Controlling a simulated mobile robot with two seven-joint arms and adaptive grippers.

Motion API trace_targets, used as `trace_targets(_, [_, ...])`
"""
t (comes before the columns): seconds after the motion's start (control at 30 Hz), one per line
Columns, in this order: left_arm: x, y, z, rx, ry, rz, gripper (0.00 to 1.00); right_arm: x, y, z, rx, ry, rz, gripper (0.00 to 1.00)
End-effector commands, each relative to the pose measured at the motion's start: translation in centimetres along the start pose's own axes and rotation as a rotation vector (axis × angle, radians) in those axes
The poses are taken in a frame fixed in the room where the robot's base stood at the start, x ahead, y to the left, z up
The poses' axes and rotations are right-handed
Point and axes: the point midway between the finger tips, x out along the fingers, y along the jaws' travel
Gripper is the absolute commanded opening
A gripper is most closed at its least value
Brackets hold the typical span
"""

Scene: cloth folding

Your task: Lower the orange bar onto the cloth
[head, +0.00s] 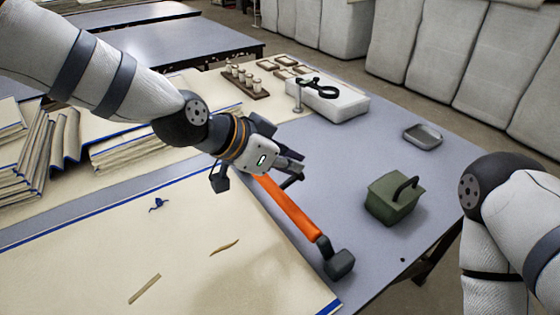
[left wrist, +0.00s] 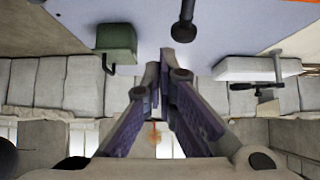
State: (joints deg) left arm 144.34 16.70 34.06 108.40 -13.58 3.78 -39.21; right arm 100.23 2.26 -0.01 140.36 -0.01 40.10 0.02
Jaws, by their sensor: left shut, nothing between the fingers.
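The orange bar (head: 288,208) slants from beneath my left gripper towards the front right, ending in a dark block (head: 339,264). It lies along the right edge of the cream, blue-edged cloth (head: 120,245); whether it touches the cloth I cannot tell. Its upper end is hidden by the gripper. My left gripper (head: 296,170) is shut and empty, just above and beside that upper end. Its closed fingers (left wrist: 167,68) show in the left wrist view, with a sliver of orange at the top edge. My right arm shows at the right, but its gripper is out of frame.
A green block with a dark handle (head: 393,198) stands right of the bar, with a grey tray (head: 422,135) behind it. A white block (head: 335,102) and a rack of small pieces (head: 244,82) stand farther back. Folded cloth stacks (head: 130,150) are at left. Scraps lie on the cloth.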

Motion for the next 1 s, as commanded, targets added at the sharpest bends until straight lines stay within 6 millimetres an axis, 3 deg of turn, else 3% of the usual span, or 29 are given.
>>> trace_targets(0.03, [1.5, 0.0, 0.5, -0.004, -0.006, 0.005, 0.0, 0.5, 0.0, 0.3, 0.0, -0.015, 0.001, 0.4])
trace_targets(0.2, [5.2, 0.1, 0.4, -0.003, -0.004, 0.004, 0.0, 1.3, 0.1, 0.8, -0.001, -0.037, 0.002, 0.4])
trace_targets(0.53, [3.5, 0.0, 3.5, 0.0, 0.001, -0.001, 0.0, 0.2, 0.0, 0.1, 0.0, -0.005, 0.0, 0.4])
trace_targets(1.0, [3.7, 0.1, 3.8, -0.001, 0.01, 0.001, 0.0, 0.4, 0.0, 0.2, 0.0, -0.01, 0.001, 0.4])
